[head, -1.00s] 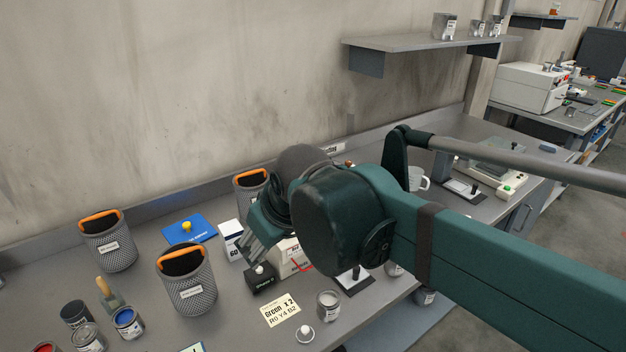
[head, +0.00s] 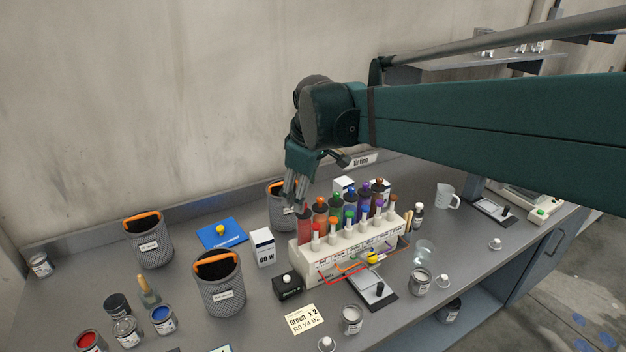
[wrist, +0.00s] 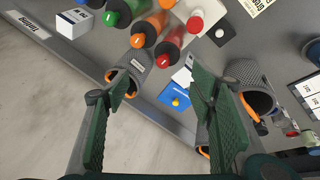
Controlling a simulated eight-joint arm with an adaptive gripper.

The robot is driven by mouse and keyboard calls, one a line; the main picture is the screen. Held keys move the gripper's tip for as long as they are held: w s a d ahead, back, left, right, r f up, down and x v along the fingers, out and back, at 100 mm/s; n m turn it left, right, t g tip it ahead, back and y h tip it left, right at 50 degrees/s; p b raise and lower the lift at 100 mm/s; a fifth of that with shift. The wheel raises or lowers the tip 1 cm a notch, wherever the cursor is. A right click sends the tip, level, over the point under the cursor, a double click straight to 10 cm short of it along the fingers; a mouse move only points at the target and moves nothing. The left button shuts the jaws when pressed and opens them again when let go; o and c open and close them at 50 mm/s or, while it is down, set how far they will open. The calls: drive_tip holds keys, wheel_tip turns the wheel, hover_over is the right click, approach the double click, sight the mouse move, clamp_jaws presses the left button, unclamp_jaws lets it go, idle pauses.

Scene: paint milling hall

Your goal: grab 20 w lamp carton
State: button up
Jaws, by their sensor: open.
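A white carton marked 60 W (head: 262,248) stands on the bench between the wire-grey baskets and the bottle rack. Another white carton (head: 344,185) stands behind the rack, partly hidden by bottles; I cannot read its wattage. In the wrist view this carton (wrist: 73,22) shows at the upper left, with a dark blue part. The 60 W carton (wrist: 183,74) shows there near the blue pad. My gripper (head: 294,192) is open and empty, pointing down above the back of the bench, left of the rear carton. Its fingers (wrist: 163,85) frame the wrist view.
A white rack (head: 300,262) of coloured bottles stands in front of the rear carton. Grey baskets with orange rims (head: 218,288) stand left, one below my gripper (head: 281,212). The wall closes off the back. A jug (head: 447,197) stands right.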

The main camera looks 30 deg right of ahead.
drive_tip(key=w+d+n+g+p, duration=0.2)
drive_tip(key=w+d+n+p, duration=0.2)
drive_tip(key=w+d, duration=0.65)
drive_tip(key=n+g+p, duration=0.2)
drive_tip(key=n+p, duration=0.5)
drive_tip(key=n, duration=0.1)
hover_over(344, 181)
drive_tip(key=shift+y, duration=0.4)
wheel_tip(344, 181, down, 11)
drive_tip(key=shift+a+f, duration=0.1)
wheel_tip(344, 181, down, 8)
drive_tip(key=shift+f, duration=0.4)
drive_tip(key=shift+f, duration=1.25)
drive_tip(key=shift+f, duration=0.1)
